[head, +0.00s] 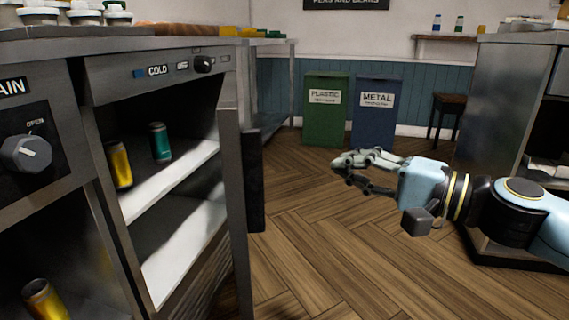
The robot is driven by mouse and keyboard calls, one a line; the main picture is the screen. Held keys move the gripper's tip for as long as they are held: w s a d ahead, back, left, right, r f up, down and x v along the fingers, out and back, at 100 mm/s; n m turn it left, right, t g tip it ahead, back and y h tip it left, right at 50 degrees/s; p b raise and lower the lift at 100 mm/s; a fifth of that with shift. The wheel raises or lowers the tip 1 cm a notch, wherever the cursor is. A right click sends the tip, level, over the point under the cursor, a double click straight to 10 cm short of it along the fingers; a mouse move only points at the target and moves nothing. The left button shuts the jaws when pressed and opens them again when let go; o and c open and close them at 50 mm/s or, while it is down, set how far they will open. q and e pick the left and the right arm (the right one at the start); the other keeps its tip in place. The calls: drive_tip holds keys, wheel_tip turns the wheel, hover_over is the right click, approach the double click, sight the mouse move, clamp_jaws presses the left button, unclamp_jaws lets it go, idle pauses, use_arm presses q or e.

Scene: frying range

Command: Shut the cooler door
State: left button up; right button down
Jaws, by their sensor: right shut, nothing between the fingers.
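The cooler (160,77) stands at the left, with a panel marked COLD. Its door (234,200) is swung open and seen nearly edge-on, with a dark handle (253,180) on its right side. Inside, a yellow can (119,165) and a teal can (160,143) stand on the white upper shelf (170,183). My right gripper (340,165) comes in from the right, shut and empty, in the open space to the right of the door and apart from it. My left gripper is not in view.
A yellow can (45,300) lies tilted at the lower left. A green plastic bin (325,120) and a blue metal bin (376,125) stand by the back wall, with a dark stool (449,102) beside them. A counter (505,90) is at the right. The wooden floor between is clear.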

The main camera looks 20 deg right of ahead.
sight(244, 179)
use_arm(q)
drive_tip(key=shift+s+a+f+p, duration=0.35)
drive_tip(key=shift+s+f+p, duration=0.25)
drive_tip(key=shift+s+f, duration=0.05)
use_arm(e)
drive_tip(key=w+a, duration=0.6)
drive_tip(key=a, duration=0.2)
drive_tip(key=shift+w, duration=0.35)
drive_tip(key=shift+a, duration=0.1)
